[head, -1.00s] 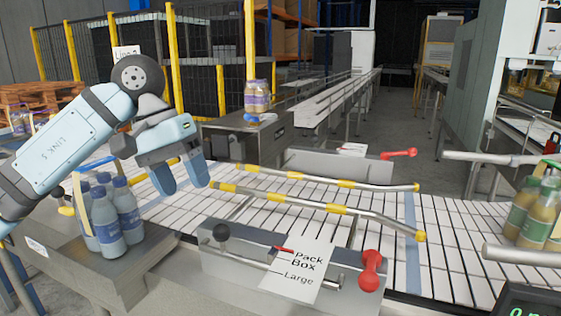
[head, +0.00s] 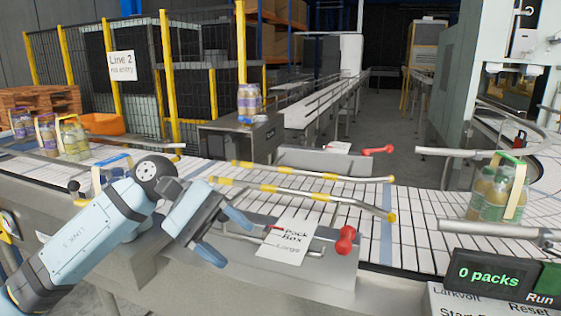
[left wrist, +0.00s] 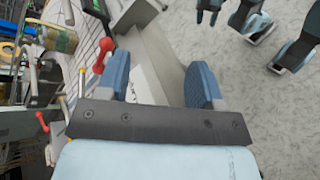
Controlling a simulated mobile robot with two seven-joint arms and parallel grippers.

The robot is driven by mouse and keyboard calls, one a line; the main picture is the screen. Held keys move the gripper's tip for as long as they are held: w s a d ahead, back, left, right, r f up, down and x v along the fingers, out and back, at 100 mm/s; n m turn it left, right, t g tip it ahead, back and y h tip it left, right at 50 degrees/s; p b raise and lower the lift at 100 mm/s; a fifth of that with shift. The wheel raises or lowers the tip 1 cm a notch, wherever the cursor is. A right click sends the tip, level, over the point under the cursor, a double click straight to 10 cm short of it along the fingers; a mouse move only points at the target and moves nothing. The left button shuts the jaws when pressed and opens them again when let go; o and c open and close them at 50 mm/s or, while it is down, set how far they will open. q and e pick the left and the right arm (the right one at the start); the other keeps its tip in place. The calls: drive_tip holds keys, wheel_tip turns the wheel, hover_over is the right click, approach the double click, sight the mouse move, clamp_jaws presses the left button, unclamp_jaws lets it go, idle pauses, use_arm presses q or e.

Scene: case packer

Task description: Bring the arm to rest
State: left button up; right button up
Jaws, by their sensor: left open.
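My left gripper (head: 224,237) is open and empty in the head view. It hangs in front of the conveyor, just left of the Pack Box Large sign (head: 285,238). Its two blue fingers also frame an empty gap in the left wrist view (left wrist: 158,78). My left arm reaches in from the lower left. A bottle pack with a blue handle (head: 113,170) stands behind that arm, partly hidden by it. In the left wrist view, blue and dark arm parts show at the top right; which fingers belong to my right gripper is unclear.
Guide rails with yellow bands (head: 300,192) cross the white conveyor (head: 425,225). A red-knobbed lever (head: 346,240) is right of the sign. A green-labelled bottle pack (head: 497,190) stands at right, behind the "0 packs" display (head: 491,276). A purple-labelled pack (head: 249,102) stands farther back.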

use_arm(q)
drive_tip(key=s+a+f+m+t+y+p, duration=0.25)
drive_tip(key=f+m+t, duration=0.25)
drive_tip(key=f+t, duration=0.3)
drive_tip(key=s+a+f+m+t+y+p, duration=0.1)
drive_tip(key=a+f+m+t+p, duration=0.15)
drive_tip(key=f+m+t, duration=0.55)
drive_tip(key=s+a+f+m+t+y+p, duration=0.1)
drive_tip(key=s+a+f+m+t, duration=0.15)
drive_tip(key=f+t, duration=0.6)
drive_tip(key=s+a+f+n+g+y, duration=0.2)
drive_tip(key=s+f+n+g, duration=0.2)
drive_tip(key=f, duration=0.4)
drive_tip(key=s+a+f+n+g+y+p, duration=0.1)
drive_tip(key=s+a+f+n+g+y, duration=0.1)
drive_tip(key=s+f+n+g, duration=0.2)
drive_tip(key=s+f+n, duration=0.1)
drive_tip(key=s+f, duration=0.2)
drive_tip(key=s, duration=0.2)
drive_tip(key=shift+f+n, duration=0.35)
